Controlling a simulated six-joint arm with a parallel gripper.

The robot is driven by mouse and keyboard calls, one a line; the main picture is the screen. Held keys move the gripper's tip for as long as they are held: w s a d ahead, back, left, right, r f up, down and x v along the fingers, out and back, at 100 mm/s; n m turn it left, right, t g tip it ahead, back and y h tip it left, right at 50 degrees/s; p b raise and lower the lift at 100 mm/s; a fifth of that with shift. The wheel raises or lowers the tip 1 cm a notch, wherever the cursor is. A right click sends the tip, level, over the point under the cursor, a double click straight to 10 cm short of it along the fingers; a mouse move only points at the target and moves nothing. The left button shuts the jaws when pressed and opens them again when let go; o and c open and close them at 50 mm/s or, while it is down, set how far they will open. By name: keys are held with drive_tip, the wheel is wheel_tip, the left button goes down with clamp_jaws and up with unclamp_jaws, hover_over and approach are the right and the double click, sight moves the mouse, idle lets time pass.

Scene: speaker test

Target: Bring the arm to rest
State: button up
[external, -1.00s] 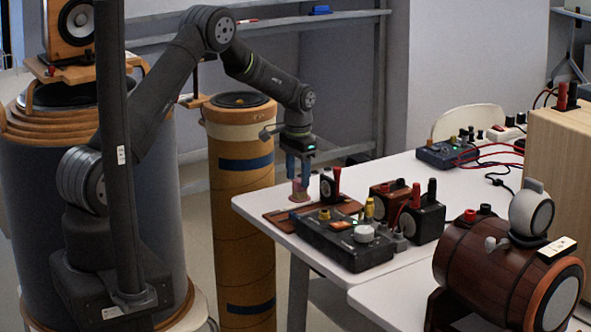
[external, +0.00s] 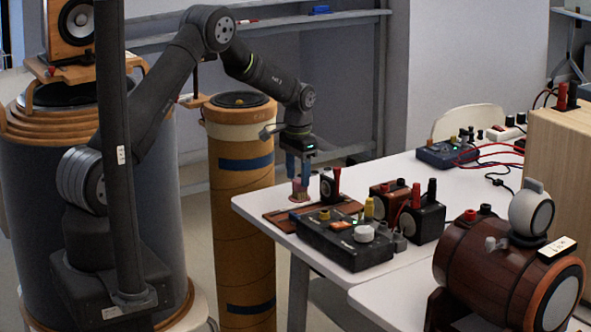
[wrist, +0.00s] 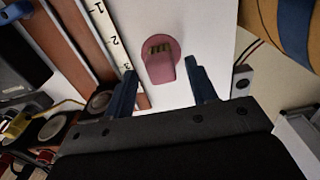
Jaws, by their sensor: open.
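My gripper (external: 299,172) points down over the near left corner of the white table in the external view. In the wrist view its two blue fingers (wrist: 164,82) are apart, with nothing pressed between them. A small pink object (wrist: 158,62) with a round base and a dark slotted top lies on the white surface just ahead of and between the fingertips. It also shows below the fingers in the external view (external: 298,193). I cannot tell whether a finger touches it. My arm reaches over from the left, bent at the elbow.
A brown board (external: 283,217) lies beside the pink object. A black control box (external: 343,240) and small speaker boxes (external: 421,219) stand to the right. A tall orange cylinder (external: 240,210) stands left of the table (external: 262,205). A wooden barrel speaker (external: 485,265) is at the front right.

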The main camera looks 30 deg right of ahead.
wheel_tip(320, 180, down, 3)
drive_tip(key=shift+r, duration=0.1)
wheel_tip(320, 180, up, 13)
wheel_tip(320, 180, down, 13)
drive_tip(key=shift+f, duration=0.1)
wheel_tip(320, 180, up, 5)
drive_tip(key=shift+s+f, duration=0.1)
drive_tip(key=shift+f, duration=0.05)
drive_tip(key=s+a+r, duration=0.2)
drive_tip(key=s+r, duration=0.5)
drive_tip(key=s, duration=0.5)
drive_tip(key=w+a+r+n, duration=0.3)
drive_tip(key=w+a+r, duration=0.25)
drive_tip(key=w, duration=0.35)
drive_tip(key=w+a+r+n, duration=0.2)
drive_tip(key=w+a+r, duration=0.3)
drive_tip(key=w, duration=0.5)
drive_tip(key=w+a+r+n, duration=0.5)
drive_tip(key=w+a+r, duration=0.6)
drive_tip(key=a, duration=0.4)
drive_tip(key=shift+m, duration=0.5)
drive_tip(key=shift+s+d+f, duration=0.4)
drive_tip(key=shift+d+f, duration=0.2)
drive_tip(key=shift+d, duration=0.2)
drive_tip(key=shift+s+d+f, duration=0.4)
drive_tip(key=shift+d+f, duration=0.2)
drive_tip(key=shift+d, duration=0.2)
drive_tip(key=shift+o, duration=0.2)
